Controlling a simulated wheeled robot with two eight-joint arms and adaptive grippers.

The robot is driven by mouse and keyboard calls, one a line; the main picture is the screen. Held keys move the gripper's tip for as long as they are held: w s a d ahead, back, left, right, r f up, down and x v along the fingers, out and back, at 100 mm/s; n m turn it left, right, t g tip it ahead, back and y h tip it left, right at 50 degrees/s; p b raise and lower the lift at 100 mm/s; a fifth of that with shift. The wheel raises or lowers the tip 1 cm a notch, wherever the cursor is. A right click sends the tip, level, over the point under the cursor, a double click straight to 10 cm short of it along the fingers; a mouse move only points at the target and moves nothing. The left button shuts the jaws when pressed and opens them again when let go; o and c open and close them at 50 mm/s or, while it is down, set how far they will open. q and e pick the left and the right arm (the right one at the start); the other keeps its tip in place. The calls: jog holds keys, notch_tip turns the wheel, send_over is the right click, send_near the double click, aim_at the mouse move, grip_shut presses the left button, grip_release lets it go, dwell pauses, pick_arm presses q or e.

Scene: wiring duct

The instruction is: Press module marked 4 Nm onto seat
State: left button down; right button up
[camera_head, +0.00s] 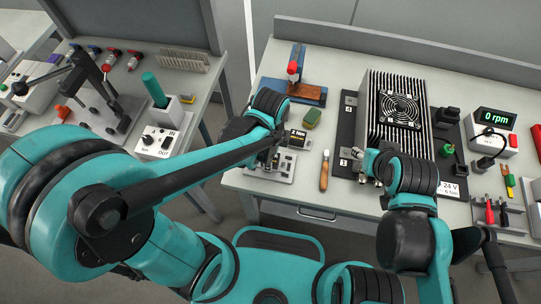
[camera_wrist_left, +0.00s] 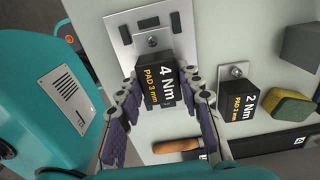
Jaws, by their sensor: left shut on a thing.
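The module marked 4 Nm (camera_wrist_left: 163,80) is a black block with white and yellow lettering in the left wrist view. My left gripper (camera_wrist_left: 163,101) is shut on it, one finger at each side. A metal tab with a round bolt head shows at its far end, by the edge of a slotted metal plate (camera_wrist_left: 184,20). I cannot tell whether the module touches the plate. In the head view my left gripper (camera_head: 272,152) is over this plate (camera_head: 272,176), and the held module is mostly hidden. My right gripper (camera_head: 370,168) is by the finned unit; its finger opening is unclear.
A black 2 Nm module (camera_wrist_left: 240,102) stands beside the held one, with a green-yellow sponge (camera_wrist_left: 290,107) near it. A wooden-handled tool (camera_head: 324,172) lies on the bench between my grippers. A finned unit with a fan (camera_head: 400,108) stands right. Bare bench lies around the tool.

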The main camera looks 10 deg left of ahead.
pick_arm(q)
jog(key=c, duration=0.9)
grip_release()
notch_tip(320, 180, up, 12)
jog(key=shift+f, duration=0.1)
